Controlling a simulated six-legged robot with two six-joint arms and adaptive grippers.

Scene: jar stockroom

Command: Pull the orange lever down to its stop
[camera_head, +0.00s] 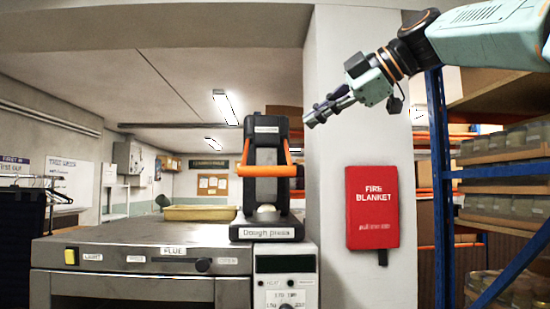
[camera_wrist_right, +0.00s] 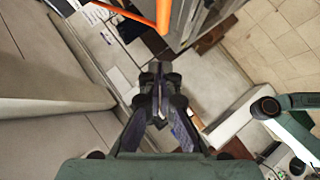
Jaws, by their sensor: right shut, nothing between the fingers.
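The orange lever (camera_head: 266,171) is a U-shaped bar across the front of the black dough press (camera_head: 266,195). Its side arms slope up toward the press head, and its crossbar sits about mid-height. My right gripper (camera_head: 308,121) comes in from the upper right. It is shut and empty, up and to the right of the lever, and does not touch it. In the right wrist view an orange bar (camera_wrist_right: 135,14), which looks like the lever, runs at the top edge, apart from my shut fingers (camera_wrist_right: 157,72). My left gripper is not in view.
The press stands on a grey unit (camera_head: 110,255) with labelled controls. A red fire blanket pouch (camera_head: 371,206) hangs on the pillar (camera_head: 335,100) to the right. Blue-framed shelves (camera_head: 440,190) with several jars stand further right.

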